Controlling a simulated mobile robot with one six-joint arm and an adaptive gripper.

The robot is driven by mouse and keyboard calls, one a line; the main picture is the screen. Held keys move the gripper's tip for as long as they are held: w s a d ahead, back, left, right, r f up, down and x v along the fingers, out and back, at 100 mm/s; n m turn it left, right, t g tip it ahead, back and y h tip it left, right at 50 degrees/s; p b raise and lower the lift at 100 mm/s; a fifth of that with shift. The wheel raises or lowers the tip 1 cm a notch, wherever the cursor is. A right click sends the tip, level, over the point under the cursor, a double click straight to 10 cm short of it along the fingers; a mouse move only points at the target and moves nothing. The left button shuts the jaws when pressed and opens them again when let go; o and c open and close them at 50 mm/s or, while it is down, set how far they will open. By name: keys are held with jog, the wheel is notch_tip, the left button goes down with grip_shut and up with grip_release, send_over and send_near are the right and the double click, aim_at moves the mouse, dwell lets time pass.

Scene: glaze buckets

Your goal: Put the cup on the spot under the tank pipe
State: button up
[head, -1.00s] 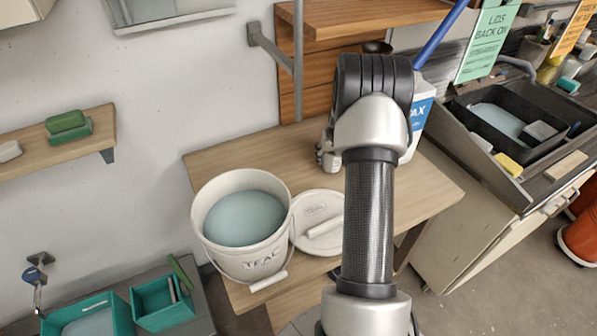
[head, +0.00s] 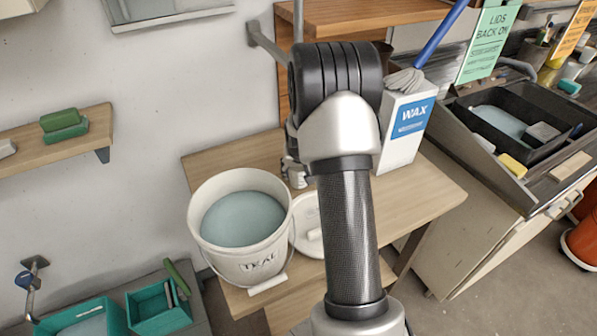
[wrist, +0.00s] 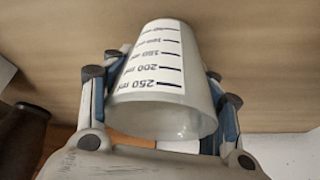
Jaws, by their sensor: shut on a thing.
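The cup (wrist: 200,95) is a translucent white measuring cup with a printed millilitre scale, its open mouth towards the camera in the wrist view. My gripper (wrist: 162,86) is shut on it, with one finger at each side. In the head view only part of my gripper (head: 295,172) shows, over the wooden table behind my arm, and the cup is hidden. No tank is clearly seen. A metal fitting with a blue handle (head: 26,279) is on the wall at lower left; I cannot tell whether it is the tank pipe. The spot is not visible.
A white TEAL bucket (head: 256,266) of pale blue glaze stands on the wooden table (head: 225,160), beside a lid (head: 308,235) partly hidden by my arm. A WAX container (head: 400,150) stands behind. Teal bins (head: 158,312) are at lower left.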

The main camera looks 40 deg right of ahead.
jog(key=shift+a, duration=0.1)
jog(key=shift+f, duration=0.15)
jog(key=o, duration=1)
jog(key=p+v, duration=0.3)
jog(key=v, duration=0.9)
jog(key=shift+r, duration=0.25)
jog(key=s+a+r+n, duration=0.1)
jog(key=s+a+r, duration=0.2)
jog(key=a+r, duration=0.25)
jog(key=s+a+r+n+y, duration=0.1)
jog(key=s+a+r, duration=0.25)
jog(key=a, duration=0.35)
jog(key=s+a+r+n, duration=0.2)
jog(key=a+r, duration=0.3)
jog(key=a, duration=0.1)
jog(key=s+a+n, duration=0.1)
jog(key=s+a, duration=0.2)
jog(key=s, duration=0.2)
jog(key=s+a+r+n+y, duration=0.1)
jog(key=s+a, duration=0.3)
jog(key=s, duration=0.1)
jog(key=s+a+r+n, duration=0.1)
jog(key=s+a, duration=0.3)
jog(key=s, duration=0.2)
jog(key=shift+t+y, duration=0.4)
